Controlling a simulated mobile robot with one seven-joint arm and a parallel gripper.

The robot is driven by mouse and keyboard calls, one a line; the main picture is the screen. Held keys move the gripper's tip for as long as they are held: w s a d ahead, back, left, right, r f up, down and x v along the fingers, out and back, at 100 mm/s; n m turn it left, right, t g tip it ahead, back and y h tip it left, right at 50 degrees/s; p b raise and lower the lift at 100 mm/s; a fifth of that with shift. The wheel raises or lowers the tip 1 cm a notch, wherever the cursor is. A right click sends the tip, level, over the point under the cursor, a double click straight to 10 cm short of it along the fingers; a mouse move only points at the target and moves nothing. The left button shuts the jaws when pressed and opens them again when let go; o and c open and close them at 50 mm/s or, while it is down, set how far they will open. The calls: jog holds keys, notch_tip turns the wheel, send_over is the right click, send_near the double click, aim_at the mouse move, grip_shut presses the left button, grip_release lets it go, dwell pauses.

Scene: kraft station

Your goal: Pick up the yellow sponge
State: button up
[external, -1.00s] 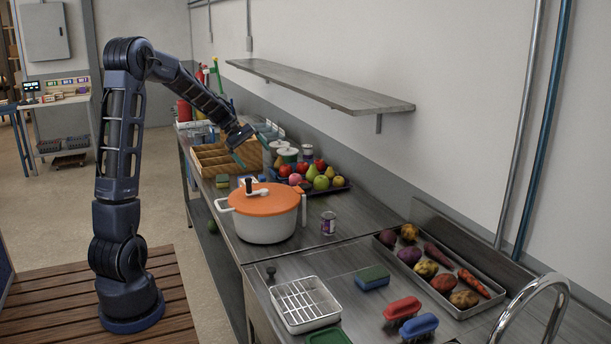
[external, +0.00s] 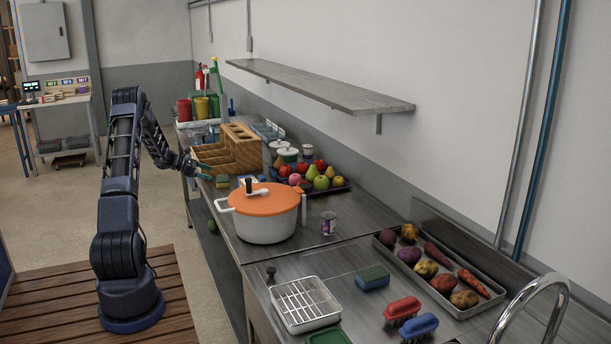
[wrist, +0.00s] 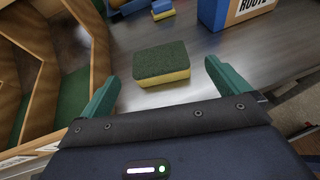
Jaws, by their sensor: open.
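A sponge (wrist: 161,64) with a dark green top and a yellow lower layer lies flat on the metal counter in the wrist view. My gripper (wrist: 161,74) is open and empty, with its green fingers to the left and right of the sponge; no contact shows. In the external view my gripper (external: 198,171) is low at the counter's left edge, beside the wooden organizer. A green and yellow sponge (external: 222,181) shows there, right of the gripper; I cannot tell whether it is the same one.
The wooden organizer (wrist: 30,45) stands close on the left in the wrist view, and a blue box with lettering (wrist: 222,12) at the upper right. An orange-lidded pot (external: 266,225) and a fruit tray (external: 340,188) stand nearer the camera. A shelf (external: 320,85) hangs above.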

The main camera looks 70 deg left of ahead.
aim_at(221, 178)
jog(key=shift+s+a+f, duration=0.3)
jog(key=shift+a, duration=0.05)
jog(key=shift+w+f, duration=0.1)
jog(key=x, duration=1)
jog(key=shift+w+d, duration=0.15)
jog(key=shift+w, duration=0.1)
jog(key=c, duration=0.8)
